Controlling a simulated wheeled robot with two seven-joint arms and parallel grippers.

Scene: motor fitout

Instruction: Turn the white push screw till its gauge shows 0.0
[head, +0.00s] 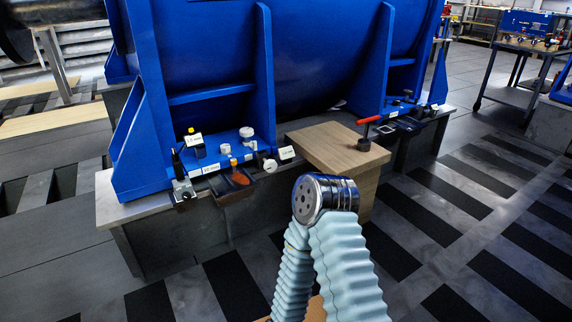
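Several small white parts sit at the foot of the blue motor housing (205,100): a stacked white cylinder (246,133), a small white cap (225,149) and a round white disc (270,165) at the plinth edge. I cannot tell for certain which one is the push screw. Small white plates with dark figures (194,140) and (286,153) stand by them; their readings are too small to trust. One of my arms, in pale ribbed sleeves, rises from the bottom centre and ends in a round metal joint, well apart from these parts. Neither gripper shows.
A dark tray (232,186) with brown contents hangs on the plinth edge. A second foot with small fittings (405,110) is farther right. The striped floor at right is clear.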

